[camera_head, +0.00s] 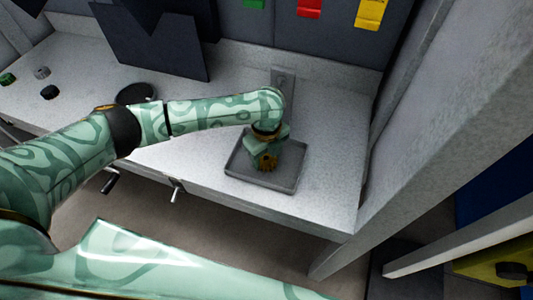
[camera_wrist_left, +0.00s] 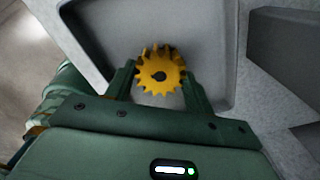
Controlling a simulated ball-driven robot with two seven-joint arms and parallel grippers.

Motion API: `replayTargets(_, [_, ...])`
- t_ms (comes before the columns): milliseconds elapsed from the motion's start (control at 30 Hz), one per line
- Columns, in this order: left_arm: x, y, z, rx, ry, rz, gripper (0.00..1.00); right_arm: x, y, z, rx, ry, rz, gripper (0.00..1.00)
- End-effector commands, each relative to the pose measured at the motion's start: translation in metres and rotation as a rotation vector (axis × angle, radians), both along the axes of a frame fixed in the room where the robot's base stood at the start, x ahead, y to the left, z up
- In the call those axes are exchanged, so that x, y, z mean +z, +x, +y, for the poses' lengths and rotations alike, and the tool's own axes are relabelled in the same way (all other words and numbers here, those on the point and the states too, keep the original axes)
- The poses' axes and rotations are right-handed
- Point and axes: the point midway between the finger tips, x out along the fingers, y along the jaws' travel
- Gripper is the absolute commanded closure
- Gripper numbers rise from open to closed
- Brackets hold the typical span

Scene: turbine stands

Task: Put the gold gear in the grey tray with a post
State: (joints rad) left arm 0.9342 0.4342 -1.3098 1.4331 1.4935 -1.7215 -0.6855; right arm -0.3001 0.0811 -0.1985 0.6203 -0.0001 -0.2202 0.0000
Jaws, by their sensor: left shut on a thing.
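The gold gear (camera_head: 267,161) is between the fingers of my left gripper (camera_head: 266,158), over the grey tray (camera_head: 240,173). In the left wrist view the gear (camera_wrist_left: 159,76) shows its teeth and dark centre hole, with a finger of the gripper (camera_wrist_left: 160,82) on each side. The tray (camera_wrist_left: 226,60) lies behind it in that view. I cannot tell whether the gear touches the tray floor. No post shows in the tray; the gear and gripper hide part of its floor. My right gripper is not in view.
The tray sits near the front edge of a grey worktop (camera_head: 323,180). A grey block (camera_head: 283,80) stands behind it. Small green, grey and black parts (camera_head: 48,92) lie at the far left. A grey upright wall (camera_head: 420,130) bounds the right side.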

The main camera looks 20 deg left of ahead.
Motion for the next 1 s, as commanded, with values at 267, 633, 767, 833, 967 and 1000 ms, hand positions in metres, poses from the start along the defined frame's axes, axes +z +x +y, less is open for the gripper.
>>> replayTargets(267, [-0.0046, 0.0006, -0.0003, 0.0, -0.001, -0.002, 0.44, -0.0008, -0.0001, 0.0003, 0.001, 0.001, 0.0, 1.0])
replayTargets(633, [-0.0053, -0.0002, 0.0002, 0.0, 0.001, 0.001, 0.14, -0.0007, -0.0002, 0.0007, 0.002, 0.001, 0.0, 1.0])
replayTargets(767, [-0.0051, -0.0001, 0.0002, 0.0, 0.001, 0.001, 0.14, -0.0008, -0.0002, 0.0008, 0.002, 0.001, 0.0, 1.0])
replayTargets(833, [-0.005, -0.0001, 0.0002, 0.0, 0.001, 0.001, 0.14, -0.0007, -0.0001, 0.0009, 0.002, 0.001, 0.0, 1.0])
replayTargets(967, [-0.0008, 0.0, 0.0001, 0.0, 0.001, -0.001, 0.14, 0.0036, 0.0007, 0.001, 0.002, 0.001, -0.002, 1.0])
replayTargets(1000, [0.002, 0.0, 0.0, 0.0, 0.001, -0.001, 0.14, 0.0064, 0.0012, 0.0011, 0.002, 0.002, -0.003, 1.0])
